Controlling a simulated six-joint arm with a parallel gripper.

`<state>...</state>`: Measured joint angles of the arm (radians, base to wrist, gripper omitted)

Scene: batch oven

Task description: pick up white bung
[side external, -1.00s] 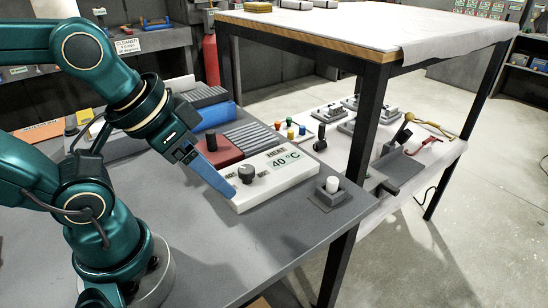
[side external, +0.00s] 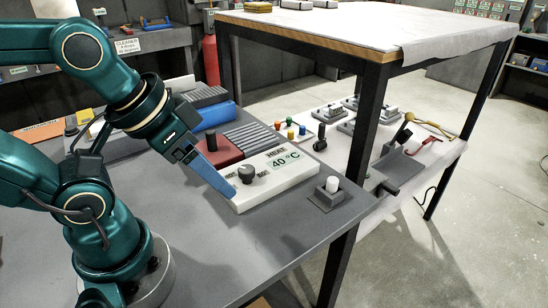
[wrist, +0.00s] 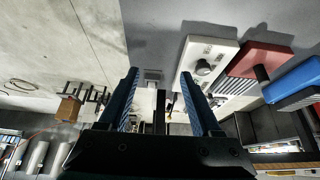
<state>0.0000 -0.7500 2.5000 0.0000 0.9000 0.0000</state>
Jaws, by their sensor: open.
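The white bung (side external: 332,184) stands upright in a small grey block (side external: 327,197) near the right edge of the grey table. My gripper (side external: 232,192) is to the left of the bung, above the table beside the white control box. Its blue fingers are apart in the wrist view (wrist: 164,88), with nothing between them.
The white control box (side external: 272,184) with a dark knob and a 40 °C display lies between my gripper and the bung. A red block (side external: 217,152) and a blue block (side external: 216,117) lie behind. A taller table's dark leg (side external: 365,130) rises just beyond the bung. The front table is clear.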

